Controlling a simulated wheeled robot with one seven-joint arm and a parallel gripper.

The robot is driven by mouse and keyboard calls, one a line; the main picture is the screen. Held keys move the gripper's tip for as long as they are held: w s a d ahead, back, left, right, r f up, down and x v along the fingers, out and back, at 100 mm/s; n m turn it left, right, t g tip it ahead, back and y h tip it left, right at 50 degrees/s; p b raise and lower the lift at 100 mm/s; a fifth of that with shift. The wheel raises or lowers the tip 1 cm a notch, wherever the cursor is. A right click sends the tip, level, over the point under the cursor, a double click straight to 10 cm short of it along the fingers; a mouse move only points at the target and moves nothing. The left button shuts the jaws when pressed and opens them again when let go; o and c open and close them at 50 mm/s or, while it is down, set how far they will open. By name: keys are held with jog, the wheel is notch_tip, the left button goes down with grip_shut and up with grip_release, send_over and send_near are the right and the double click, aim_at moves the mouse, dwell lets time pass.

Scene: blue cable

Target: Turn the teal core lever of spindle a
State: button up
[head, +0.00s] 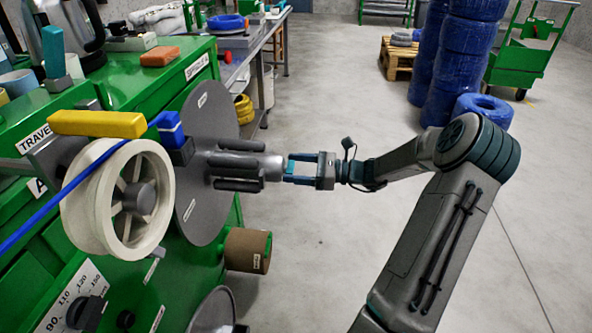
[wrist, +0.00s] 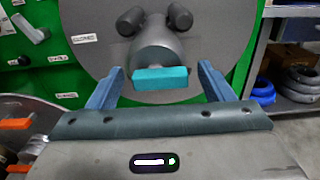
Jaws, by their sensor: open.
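Spindle A is a grey shaft (head: 245,165) with dark bars around it, standing out from a large grey disc (head: 205,110) below a "SPINDLE A" label. In the wrist view, the teal core lever (wrist: 160,78) is a flat block lying level across the end of the spindle hub (wrist: 155,50). My gripper (head: 299,169) is at the free end of the spindle in the head view. Its blue fingers (wrist: 160,88) are open, one on each side of the lever, with a gap on both sides. In the head view the fingers largely hide the lever.
A cream reel (head: 145,200) with blue cable and a yellow bar (head: 97,123) stand left of the disc. A brown spool (head: 247,250) is below the spindle. Blue coils (head: 450,60) stack at the back right. The floor around my arm is clear.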

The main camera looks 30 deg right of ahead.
jog(key=c, duration=1)
jog(key=shift+r+n+p, duration=0.1)
jog(key=shift+n+p, duration=0.25)
jog(key=shift+n, duration=0.05)
jog(key=n+p, duration=0.1)
jog(key=n, duration=0.2)
jog(key=shift+a, duration=0.1)
jog(key=shift+s+a+n+b, duration=0.15)
jog(key=shift+n+b, duration=0.2)
jog(key=shift+n, duration=2)
jog(key=shift+s+d+n+b, duration=0.1)
jog(key=shift+n+b, duration=0.3)
jog(key=shift+n, duration=1.9)
jog(key=shift+s+a+n+b, duration=0.15)
jog(key=shift+n+b, duration=0.2)
jog(key=shift+n, duration=2)
